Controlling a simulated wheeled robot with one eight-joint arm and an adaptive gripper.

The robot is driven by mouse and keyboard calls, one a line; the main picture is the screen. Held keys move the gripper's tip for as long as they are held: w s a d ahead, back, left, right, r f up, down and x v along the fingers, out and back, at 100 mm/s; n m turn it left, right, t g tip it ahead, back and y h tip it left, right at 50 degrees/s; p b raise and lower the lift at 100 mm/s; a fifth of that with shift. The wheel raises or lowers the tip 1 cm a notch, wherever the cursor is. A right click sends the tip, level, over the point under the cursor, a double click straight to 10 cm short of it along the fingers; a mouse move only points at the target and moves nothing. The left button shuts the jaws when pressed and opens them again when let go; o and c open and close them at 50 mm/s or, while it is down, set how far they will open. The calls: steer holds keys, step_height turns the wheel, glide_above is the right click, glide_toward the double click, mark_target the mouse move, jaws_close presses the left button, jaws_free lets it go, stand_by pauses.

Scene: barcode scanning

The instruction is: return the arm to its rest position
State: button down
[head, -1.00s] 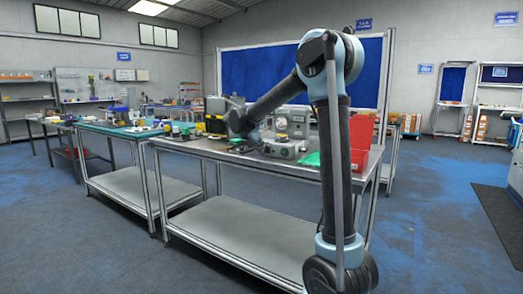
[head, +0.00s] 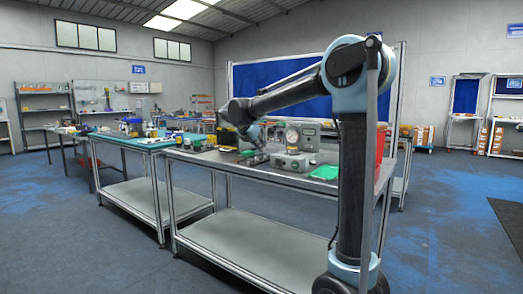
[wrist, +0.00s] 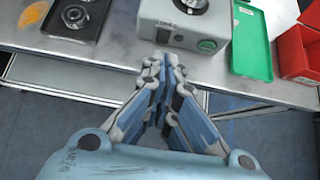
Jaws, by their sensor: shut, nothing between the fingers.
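My gripper (wrist: 163,75) is shut and empty in the wrist view, its fingertips together. It is above the front edge of the grey metal workbench (wrist: 120,62), just in front of a grey device (wrist: 185,22) with a green button. In the head view my arm reaches left over the workbench (head: 235,167), with my gripper (head: 262,157) low near the devices. The fingertips are too small to make out there.
A green tray (wrist: 251,40) and a red bin (wrist: 298,50) are to the right of the device. A black dial unit (wrist: 76,18) lies on the left. In the head view, a gauge box (head: 297,136) stands behind. A teal-topped bench (head: 130,142) is at left; open floor is at right.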

steer(key=s+d+f+m+g+y, duration=0.1)
steer(key=s+d+f+m, duration=0.35)
steer(key=s+d, duration=0.25)
steer(key=s+d+f+m+g, duration=0.2)
steer(key=s+d+f+m, duration=0.1)
steer(key=s+d+m, duration=0.3)
steer(key=s+d+f+m+g+y, duration=0.1)
steer(key=s+d+f+m, duration=0.25)
steer(key=s+d, duration=0.4)
steer(key=s+d+f+m+g+y, duration=0.1)
steer(key=s+f+m, duration=0.6)
steer(key=s+f, duration=0.2)
steer(key=s+d+f+m+g+y, duration=0.1)
steer(key=s+f+m+y, duration=0.1)
steer(key=s+f+m, duration=0.6)
steer(key=s+f, duration=0.1)
steer(key=s, duration=0.4)
steer(key=shift+s+y, duration=0.3)
steer(key=shift+s, duration=0.1)
steer(key=shift+d, duration=0.1)
steer(key=shift+w+f, duration=0.15)
steer(key=shift+w, duration=0.3)
